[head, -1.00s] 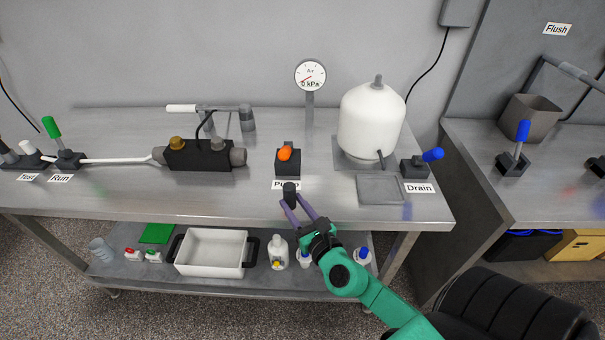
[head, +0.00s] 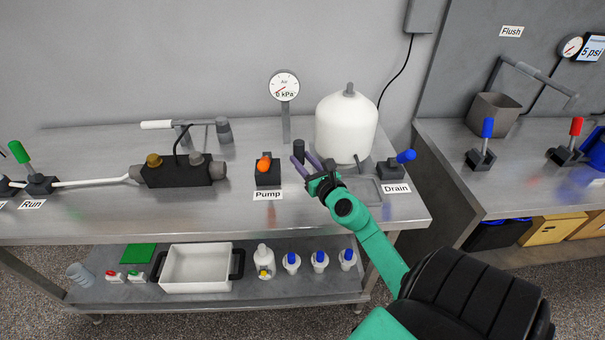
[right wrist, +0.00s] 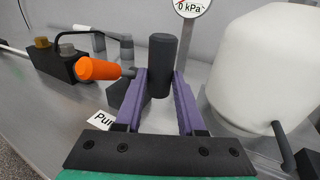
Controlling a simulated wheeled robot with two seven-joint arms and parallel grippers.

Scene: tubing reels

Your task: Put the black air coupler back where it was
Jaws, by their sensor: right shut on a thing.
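The black air coupler (right wrist: 162,62) is a dark upright cylinder between the purple fingers of my right gripper (right wrist: 160,92). The coupler also shows in the head view (head: 298,150), in front of the gauge post. My right gripper (head: 306,160) is shut on it, between the Pump lever and the white tank. Whether the coupler's foot touches the table cannot be told. My left gripper is not in view.
The orange Pump lever (head: 264,164) stands close on the left. The white tank (head: 346,128) is close on the right, and the gauge (head: 284,86) stands behind. A blue Drain lever (head: 405,156) is further right. A white tub (head: 196,284) and several bottles are on the lower shelf.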

